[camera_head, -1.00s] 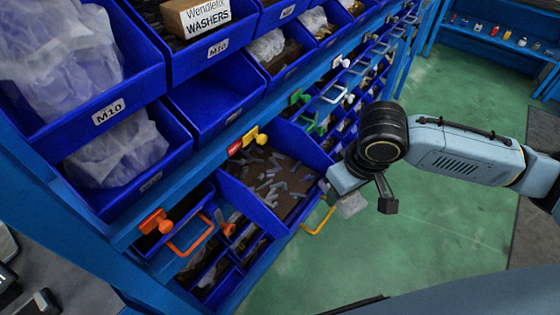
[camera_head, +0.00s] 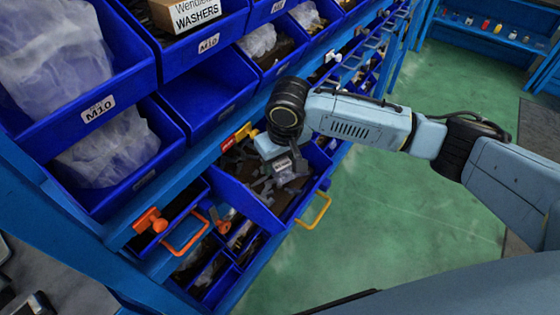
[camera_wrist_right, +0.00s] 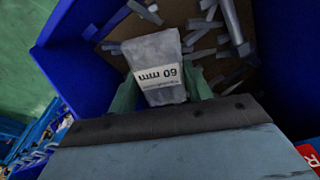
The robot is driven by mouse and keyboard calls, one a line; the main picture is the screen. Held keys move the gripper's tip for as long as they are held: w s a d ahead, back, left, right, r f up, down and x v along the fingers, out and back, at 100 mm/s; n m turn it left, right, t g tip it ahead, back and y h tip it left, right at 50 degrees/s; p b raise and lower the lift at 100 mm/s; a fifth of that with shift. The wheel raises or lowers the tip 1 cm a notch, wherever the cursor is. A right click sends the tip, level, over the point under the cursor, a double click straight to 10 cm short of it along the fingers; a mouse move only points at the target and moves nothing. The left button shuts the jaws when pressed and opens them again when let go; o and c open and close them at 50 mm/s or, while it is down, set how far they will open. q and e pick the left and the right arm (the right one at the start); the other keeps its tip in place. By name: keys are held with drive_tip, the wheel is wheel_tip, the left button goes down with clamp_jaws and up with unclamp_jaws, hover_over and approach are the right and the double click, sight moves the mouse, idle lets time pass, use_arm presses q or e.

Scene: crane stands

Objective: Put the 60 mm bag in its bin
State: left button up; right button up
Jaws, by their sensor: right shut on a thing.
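The 60 mm bag (camera_wrist_right: 156,64) is a grey-clear packet with a white label reading "60 mm", upside down in the right wrist view. My right gripper (camera_wrist_right: 164,92) is shut on the bag between its two greenish fingers. In the head view, my right gripper (camera_head: 284,160) is over the pulled-out blue bin (camera_head: 244,197), and the bag (camera_head: 287,172) shows just below it. The bin holds several loose grey pieces, which also show around the bag in the right wrist view (camera_wrist_right: 208,40). I cannot tell whether the bag touches them. My left gripper is not in view.
Blue bins with bagged parts (camera_head: 112,148) and a washers box (camera_head: 190,10) fill the shelves above. An empty blue bin (camera_head: 205,92) sits just above the open one. An orange handle (camera_head: 186,236) is at lower left. Green floor (camera_head: 390,220) is clear at right.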

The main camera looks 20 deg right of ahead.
sight(284, 167)
drive_tip(key=shift+f, duration=0.2)
drive_tip(key=o, duration=1.2)
drive_tip(key=shift+f, duration=0.15)
drive_tip(key=r, duration=0.4)
drive_tip(key=s+r+p, duration=0.1)
drive_tip(key=r, duration=0.7)
drive_tip(key=shift+s+d+r, duration=0.1)
drive_tip(key=shift+s+d, duration=0.15)
drive_tip(key=shift+s, duration=0.15)
